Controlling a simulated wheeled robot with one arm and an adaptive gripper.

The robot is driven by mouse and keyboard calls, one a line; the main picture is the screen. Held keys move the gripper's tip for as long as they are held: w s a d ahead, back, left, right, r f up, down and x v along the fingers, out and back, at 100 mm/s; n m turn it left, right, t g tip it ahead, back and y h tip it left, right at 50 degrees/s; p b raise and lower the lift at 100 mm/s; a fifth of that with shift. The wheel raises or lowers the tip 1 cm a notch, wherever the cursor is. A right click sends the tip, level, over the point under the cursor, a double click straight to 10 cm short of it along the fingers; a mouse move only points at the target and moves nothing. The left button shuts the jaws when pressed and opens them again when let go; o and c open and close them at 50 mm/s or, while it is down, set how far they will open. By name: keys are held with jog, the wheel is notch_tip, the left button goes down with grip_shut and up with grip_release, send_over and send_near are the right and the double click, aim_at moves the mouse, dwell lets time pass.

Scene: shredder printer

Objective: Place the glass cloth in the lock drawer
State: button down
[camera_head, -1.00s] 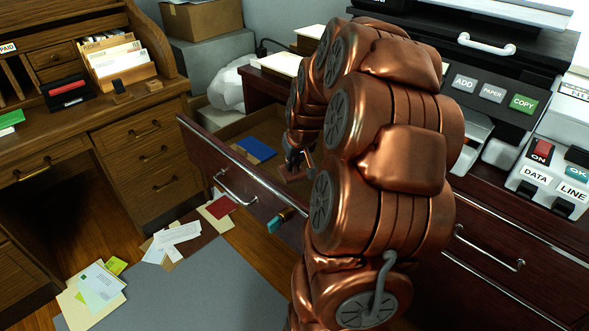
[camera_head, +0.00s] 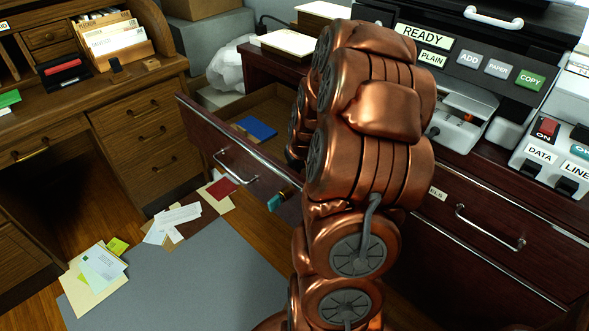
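The drawer with a key in its lock (camera_head: 207,138) stands pulled open in the dark red cabinet. A teal-headed key (camera_head: 280,199) sticks out of its front, right of the metal handle. A flat blue item (camera_head: 256,128) lies inside the drawer toward its far side; I cannot tell whether it is the glass cloth. No other cloth can be made out. My copper arm stands in front of the drawer's right part and hides it. My gripper is hidden behind my arm, so its state and anything in it do not show.
A closed drawer (camera_head: 490,232) with a metal handle is right of my arm. A wooden desk (camera_head: 140,128) is at left. Papers (camera_head: 175,220) lie on the floor near a grey mat (camera_head: 200,285).

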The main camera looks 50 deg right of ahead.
jog(key=shift+f, duration=0.15)
jog(key=c, duration=1.3)
grip_release()
jog(key=shift+o, duration=0.2)
jog(key=p+v, duration=0.1)
jog(key=v, duration=1.1)
jog(key=shift+r, duration=0.25)
